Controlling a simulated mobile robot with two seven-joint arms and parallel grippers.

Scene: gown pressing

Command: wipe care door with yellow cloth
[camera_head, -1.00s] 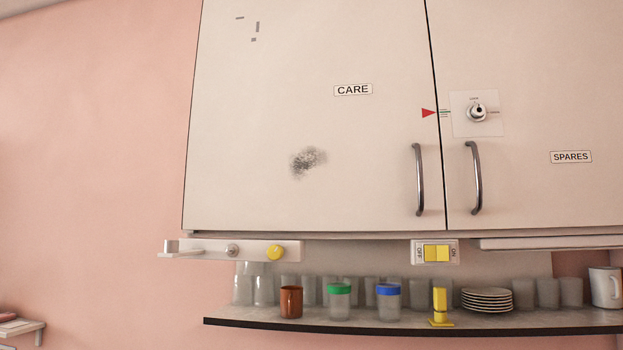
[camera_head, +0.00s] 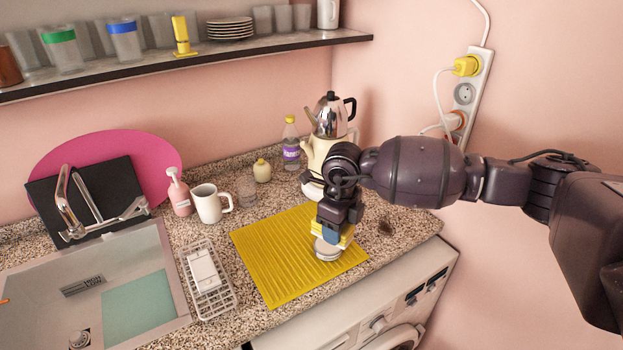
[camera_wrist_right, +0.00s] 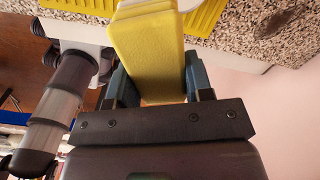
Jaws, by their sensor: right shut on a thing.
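My right gripper (camera_head: 338,232) is low over the worktop, at the right end of the yellow ribbed mat. Its blue fingers are shut on a yellow cloth (camera_head: 346,241), which looks like a thick folded pad. In the right wrist view the yellow cloth (camera_wrist_right: 150,55) fills the space between the two fingers (camera_wrist_right: 157,85). A round grey-white piece (camera_head: 327,250) shows just below the cloth; I cannot tell whether they touch. My left gripper is not in view.
The yellow mat (camera_head: 270,256) lies on the speckled worktop (camera_head: 225,235). A white mug (camera_head: 208,204), a pink pump bottle (camera_head: 179,194), a wire rack (camera_head: 222,296) and a kettle (camera_head: 331,115) stand around it. The shelf (camera_head: 270,47) is above; the sink (camera_head: 60,270) is left.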

